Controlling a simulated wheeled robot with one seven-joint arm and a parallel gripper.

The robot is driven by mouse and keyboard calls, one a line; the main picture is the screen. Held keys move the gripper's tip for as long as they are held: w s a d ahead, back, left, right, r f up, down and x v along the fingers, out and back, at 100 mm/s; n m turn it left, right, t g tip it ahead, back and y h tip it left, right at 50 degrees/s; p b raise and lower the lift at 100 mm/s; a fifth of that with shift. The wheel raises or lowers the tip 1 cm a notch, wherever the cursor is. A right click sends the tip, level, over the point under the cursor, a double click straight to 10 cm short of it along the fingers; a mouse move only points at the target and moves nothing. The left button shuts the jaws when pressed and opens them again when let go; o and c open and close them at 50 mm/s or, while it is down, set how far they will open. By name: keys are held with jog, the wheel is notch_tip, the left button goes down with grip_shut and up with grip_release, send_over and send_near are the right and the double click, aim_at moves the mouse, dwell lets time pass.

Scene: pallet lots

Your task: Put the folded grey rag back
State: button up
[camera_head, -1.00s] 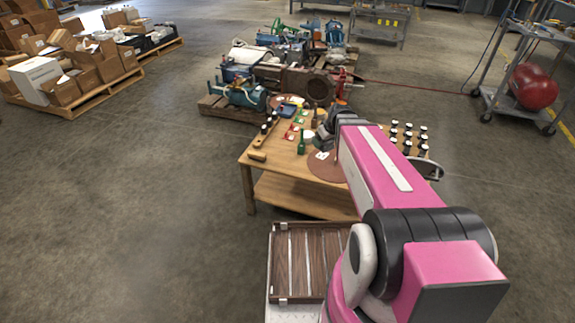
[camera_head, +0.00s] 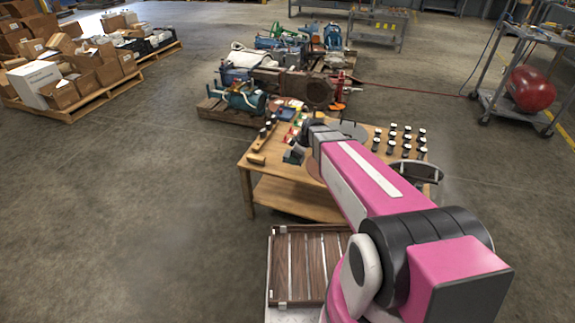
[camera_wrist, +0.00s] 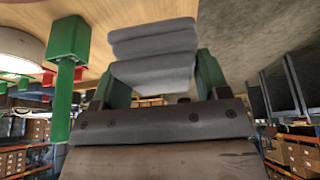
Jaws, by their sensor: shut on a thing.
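The folded grey rag (camera_wrist: 153,52) is in the wrist view, a stack of light grey layers held between the green fingertips of my gripper (camera_wrist: 165,80). The fingers are shut on it from both sides. In the head view my gripper (camera_head: 295,154) is over the left part of the wooden table (camera_head: 258,174), and the rag cannot be told apart there. Where the rag belongs cannot be told from these frames.
A grey disc (camera_head: 352,130) lies behind my arm. A pallet of machine parts (camera_head: 232,112) stands behind the table.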

aim_at(285, 168)
jog(key=a, duration=0.1)
jog(key=w+a+f, duration=0.1)
jog(key=a+f, duration=0.1)
jog(key=shift+w+a+f, duration=0.15)
jog(key=shift+w+a, duration=0.05)
jog(key=shift+w, duration=0.1)
jog(key=shift+f, duration=1.95)
jog(key=shift+f, duration=0.15)
jog(key=o, duration=0.8)
